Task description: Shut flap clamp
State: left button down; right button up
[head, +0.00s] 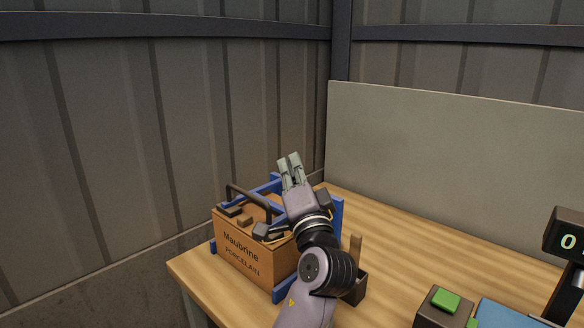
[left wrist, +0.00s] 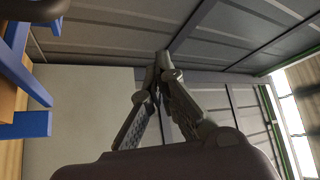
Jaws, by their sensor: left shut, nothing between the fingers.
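A brown box (head: 235,258) lettered "Maubrine PORCELAIN" stands at the left end of the table, held in a blue frame (head: 336,215). On top of it are blue bars and a dark curved handle (head: 247,194), seemingly the flap clamp; its exact position is hard to tell. My left gripper (head: 289,159) is above the box's right rear part, pointing up and away, its fingers together and empty. The left wrist view shows the closed fingers (left wrist: 162,65) against the wall, with blue frame parts (left wrist: 28,125) at the left. My arm hides the box's right side.
A small dark holder (head: 356,291) with an upright wooden piece stands right of the box. A green button box (head: 440,306) and a dark display (head: 567,236) are at the right. A grey panel (head: 450,150) backs the table; its middle (head: 420,245) is clear.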

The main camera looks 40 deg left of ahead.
pick_arm(q)
jog(key=v, duration=1.2)
